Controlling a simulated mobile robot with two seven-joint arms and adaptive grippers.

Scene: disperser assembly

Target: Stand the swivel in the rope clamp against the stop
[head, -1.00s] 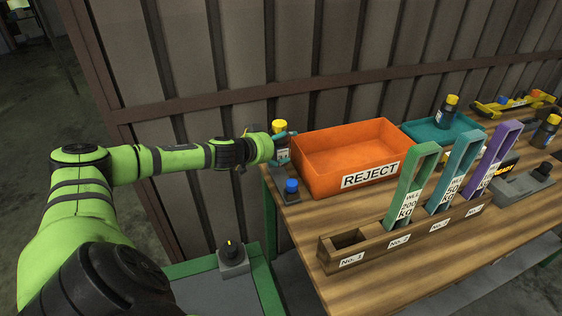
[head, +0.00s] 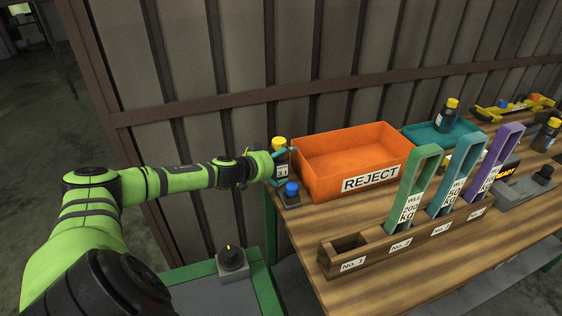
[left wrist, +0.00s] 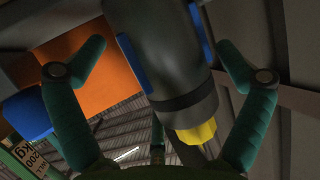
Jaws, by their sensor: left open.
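A dark cylinder with a yellow cap, which looks like the swivel (head: 282,170), stands upright at the table's left end, beside the orange bin. A small dark block with a blue knob, possibly the rope clamp (head: 292,196), is just in front of it. My left gripper (head: 284,163) is open, its teal fingers around the cylinder. In the left wrist view the dark body (left wrist: 172,50) lies between the spread fingers, with visible gaps and blue parts on both sides. The cylinder's foot and the stop are hidden or cannot be made out. My right gripper is out of view.
The orange REJECT bin (head: 345,183) is close on the right. A wooden rack (head: 375,243) holds green, teal and purple tags. A teal tray (head: 415,132) bears another yellow-capped cylinder (head: 446,116). A grey fixture (head: 525,183) lies at right. A dial box (head: 232,264) is lower left.

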